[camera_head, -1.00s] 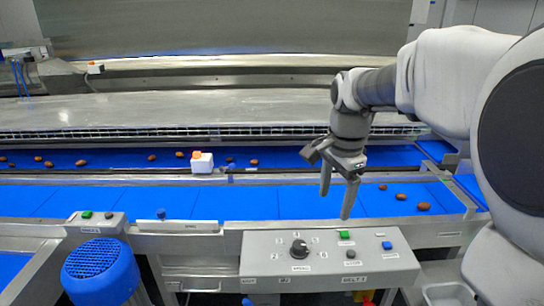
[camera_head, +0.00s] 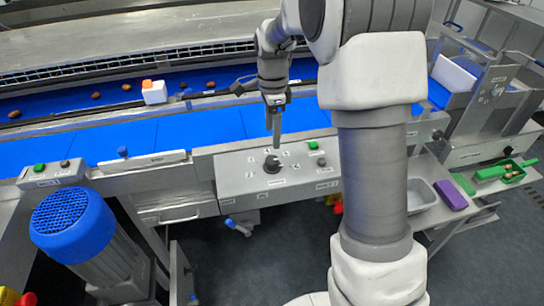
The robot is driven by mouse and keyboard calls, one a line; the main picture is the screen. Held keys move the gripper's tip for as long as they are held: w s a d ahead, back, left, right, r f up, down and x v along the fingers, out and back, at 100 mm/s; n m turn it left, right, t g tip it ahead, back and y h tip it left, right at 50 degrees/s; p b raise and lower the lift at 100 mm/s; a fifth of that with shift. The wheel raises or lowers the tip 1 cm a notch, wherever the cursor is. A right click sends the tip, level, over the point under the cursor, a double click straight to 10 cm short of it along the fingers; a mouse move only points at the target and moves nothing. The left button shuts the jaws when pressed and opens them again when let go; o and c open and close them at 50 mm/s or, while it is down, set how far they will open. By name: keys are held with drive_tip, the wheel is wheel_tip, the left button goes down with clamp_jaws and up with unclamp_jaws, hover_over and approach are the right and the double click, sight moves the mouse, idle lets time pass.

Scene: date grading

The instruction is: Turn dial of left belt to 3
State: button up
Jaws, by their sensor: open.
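A black dial (camera_head: 271,165) sits on a sloped grey control panel (camera_head: 232,185), with small number labels around it. The labels and the dial's pointer are too small to read now. My gripper (camera_head: 277,145) points down just above the dial, its fingers seen almost edge-on and overlapping. It is open and holds nothing. The fingertips end close above the dial's back edge; whether they touch it I cannot tell.
A green button (camera_head: 313,145) is on the same panel. Blue belts (camera_head: 200,127) run behind it, with brown dates and a white-and-orange block (camera_head: 154,92). A blue motor (camera_head: 72,224) stands at the left. A purple box (camera_head: 450,195) and grey tray (camera_head: 420,196) are at the right.

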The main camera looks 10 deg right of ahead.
sight(272, 159)
wheel_tip(272, 159, down, 10)
drive_tip(key=shift+r, duration=0.2)
drive_tip(key=shift+c, duration=0.3)
clamp_jaws()
